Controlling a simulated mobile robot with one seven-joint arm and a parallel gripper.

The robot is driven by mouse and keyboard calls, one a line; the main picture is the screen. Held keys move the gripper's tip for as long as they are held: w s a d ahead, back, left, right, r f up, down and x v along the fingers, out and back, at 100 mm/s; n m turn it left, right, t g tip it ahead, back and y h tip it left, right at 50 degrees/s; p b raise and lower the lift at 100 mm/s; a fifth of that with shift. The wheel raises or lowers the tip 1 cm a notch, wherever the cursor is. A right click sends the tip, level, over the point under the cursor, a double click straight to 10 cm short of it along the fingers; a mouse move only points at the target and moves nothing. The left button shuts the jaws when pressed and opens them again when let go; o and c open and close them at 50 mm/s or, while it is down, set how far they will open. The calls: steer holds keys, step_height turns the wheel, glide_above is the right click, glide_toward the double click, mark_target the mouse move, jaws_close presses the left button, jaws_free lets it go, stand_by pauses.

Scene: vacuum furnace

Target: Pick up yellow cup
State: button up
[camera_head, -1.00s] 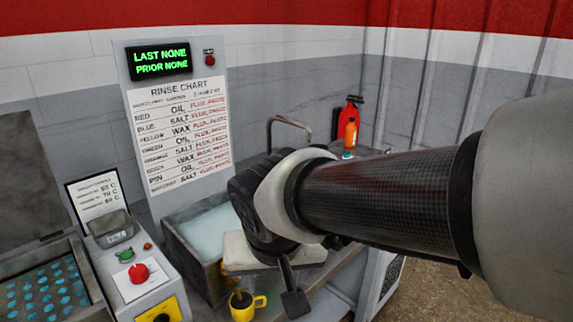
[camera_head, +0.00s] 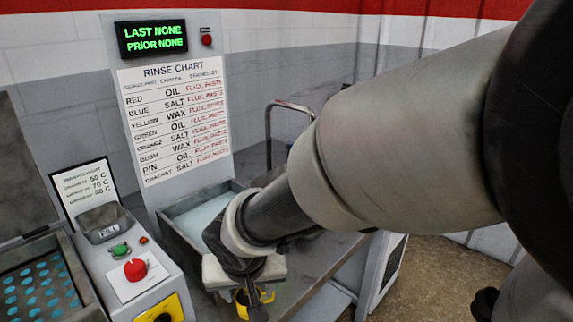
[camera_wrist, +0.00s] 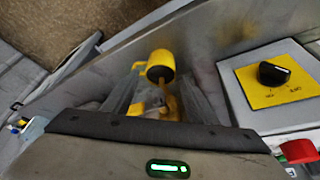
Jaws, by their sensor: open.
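The yellow cup (camera_wrist: 160,64) shows in the wrist view beyond my open gripper (camera_wrist: 160,92), roughly between the lines of its two fingers. Its handle points left there, and its mouth looks dark. I cannot tell whether any finger touches it. In the head view the yellow cup (camera_head: 242,306) is at the lower middle on the metal bench. My gripper (camera_head: 255,300) is in front of it and hides much of it. Yellow and brown patches lie between the fingers in the wrist view; I cannot tell what they are.
A control box with a red button (camera_head: 135,269) and a yellow-plated black knob (camera_head: 166,308) stands left of the cup. A rinse basin (camera_head: 180,226) is behind my gripper, below the rinse chart (camera_head: 176,120). A tray of blue dots (camera_head: 42,290) is far left. Bench surface (camera_head: 318,270) lies clear to the right.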

mark_target(248, 296)
steer(key=shift+b+x, duration=0.75)
steer(key=shift+x, duration=2.45)
steer(key=shift+a+r, duration=0.1)
steer(key=shift+c, duration=0.3)
steer(key=c, duration=1)
steer(key=shift+w+r, duration=0.15)
